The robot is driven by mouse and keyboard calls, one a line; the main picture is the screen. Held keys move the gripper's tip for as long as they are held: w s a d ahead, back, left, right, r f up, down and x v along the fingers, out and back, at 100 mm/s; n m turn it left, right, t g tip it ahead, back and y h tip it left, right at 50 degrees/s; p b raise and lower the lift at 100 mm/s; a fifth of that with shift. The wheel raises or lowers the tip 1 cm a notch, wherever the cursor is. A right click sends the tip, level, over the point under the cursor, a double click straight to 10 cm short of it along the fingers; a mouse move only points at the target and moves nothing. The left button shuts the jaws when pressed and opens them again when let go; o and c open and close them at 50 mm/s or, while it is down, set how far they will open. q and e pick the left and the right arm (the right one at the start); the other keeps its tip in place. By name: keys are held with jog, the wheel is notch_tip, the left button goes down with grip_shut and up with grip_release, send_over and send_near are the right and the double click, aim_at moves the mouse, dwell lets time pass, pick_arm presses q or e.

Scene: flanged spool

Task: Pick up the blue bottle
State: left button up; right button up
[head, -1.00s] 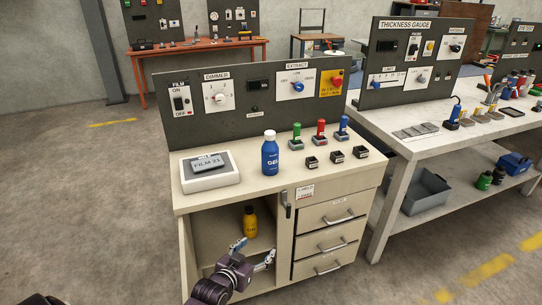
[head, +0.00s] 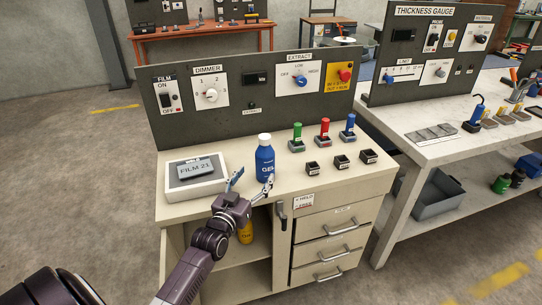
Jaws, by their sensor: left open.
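The blue bottle (head: 264,160) with a white cap stands upright on the cabinet top in the head view. My left gripper (head: 253,183) is open at the front of the bottle, with one finger to its left and the other overlapping its lower right side. I cannot tell whether the fingers touch it. My right gripper is not in view.
A white block labelled FILM 21 (head: 196,174) lies left of the bottle. Green (head: 297,135), red (head: 325,130) and blue (head: 349,126) handled tools and small black holders stand to the right. An upright control panel (head: 230,115) closes the back. A yellow bottle (head: 245,232) is on the shelf below.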

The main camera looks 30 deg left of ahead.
aim_at(261, 165)
pick_arm(q)
jog(key=shift+w+a+r, duration=0.1)
jog(key=shift+w+a, duration=0.1)
jog(key=shift+w, duration=0.75)
jog(key=w, duration=0.1)
jog(key=w+r+p, duration=0.1)
jog(key=w, duration=0.1)
jog(key=shift+w+a+r, duration=0.1)
jog(key=shift+w+a, duration=0.15)
jog(key=shift+w, duration=0.9)
jog(key=shift+w+a, duration=0.1)
jog(key=shift+w, duration=0.2)
jog(key=c, duration=1.6)
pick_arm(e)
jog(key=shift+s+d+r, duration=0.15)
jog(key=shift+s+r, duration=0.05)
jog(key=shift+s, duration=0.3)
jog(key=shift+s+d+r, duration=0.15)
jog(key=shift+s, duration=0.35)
